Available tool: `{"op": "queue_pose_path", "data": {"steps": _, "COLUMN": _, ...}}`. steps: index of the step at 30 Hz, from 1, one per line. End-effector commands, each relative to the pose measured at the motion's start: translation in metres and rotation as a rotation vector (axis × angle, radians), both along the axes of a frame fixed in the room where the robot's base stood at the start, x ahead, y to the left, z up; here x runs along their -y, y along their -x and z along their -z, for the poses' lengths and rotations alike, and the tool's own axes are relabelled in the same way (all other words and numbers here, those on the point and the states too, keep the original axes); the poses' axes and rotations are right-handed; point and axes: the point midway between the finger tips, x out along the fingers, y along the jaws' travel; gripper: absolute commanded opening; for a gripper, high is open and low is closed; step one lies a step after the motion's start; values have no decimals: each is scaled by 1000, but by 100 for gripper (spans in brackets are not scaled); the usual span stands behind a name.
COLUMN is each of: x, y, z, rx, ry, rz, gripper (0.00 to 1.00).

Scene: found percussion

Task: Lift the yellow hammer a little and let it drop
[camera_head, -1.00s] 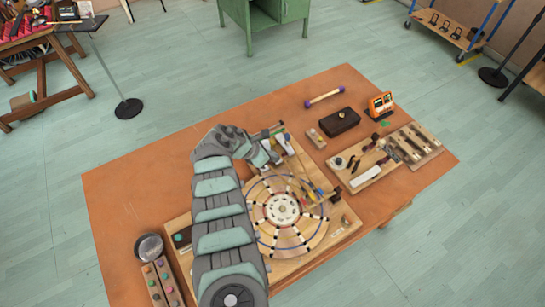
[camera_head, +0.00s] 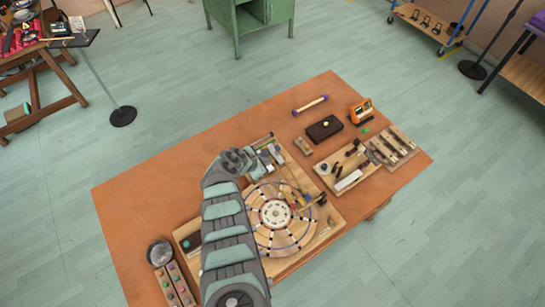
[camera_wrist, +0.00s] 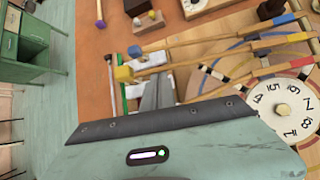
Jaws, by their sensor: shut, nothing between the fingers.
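In the wrist view, a small yellow block (camera_wrist: 122,74), which looks like the head of the yellow hammer, sits at the end of a thin wooden handle running right. A blue-grey head (camera_wrist: 135,51) is close beside it on a neighbouring stick. My gripper (camera_wrist: 157,92) is shut and empty, its fingers just below and right of the yellow head; I cannot tell whether they touch the stick. In the head view my gripper (camera_head: 262,158) is over the back of the wooden board (camera_head: 325,238), and the hammers there are too small to tell apart.
A round dial (camera_head: 276,213) with coloured spokes lies on the board. A dark box (camera_head: 325,128), a purple-ended stick (camera_head: 310,106) and an orange device (camera_head: 361,111) stand behind to the right. A tool tray (camera_head: 348,181) is at right. The table's left part is clear.

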Motion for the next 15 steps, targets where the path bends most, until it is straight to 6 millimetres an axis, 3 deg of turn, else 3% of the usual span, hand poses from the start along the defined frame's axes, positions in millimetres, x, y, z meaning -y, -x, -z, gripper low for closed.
{"op": "queue_pose_path", "data": {"steps": 15, "x": -9, "y": 2, "z": -3, "rx": 14, "ry": -10, "rz": -11, "gripper": 0}}
